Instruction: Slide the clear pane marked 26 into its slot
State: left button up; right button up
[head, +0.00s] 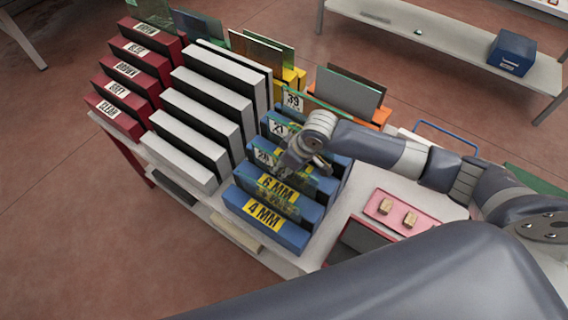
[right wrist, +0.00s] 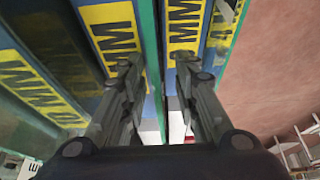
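A clear pane with a white label (head: 265,157) stands in the blue rack (head: 265,228); the label looks like 26, but the small print is hard to read. My right gripper (head: 318,165) is over the rack's right part, close to this pane, and hides some of it. In the right wrist view, the two fingers of my right gripper (right wrist: 158,68) are apart, and a green pane edge (right wrist: 150,45) runs between them, nearer the left finger. I cannot tell which pane that edge belongs to. My left gripper is not in view.
Panes labelled 21 (head: 281,130) and 39 (head: 293,101) stand behind. White blocks (head: 185,155) and red blocks (head: 115,105) with name labels are at the left. A pink tray (head: 378,215) with two small blocks lies right of the rack. A blue box (head: 510,52) sits on the back shelf.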

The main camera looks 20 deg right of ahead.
jog(key=v, duration=1.2)
jog(key=shift+r, duration=0.1)
jog(key=shift+a, duration=0.1)
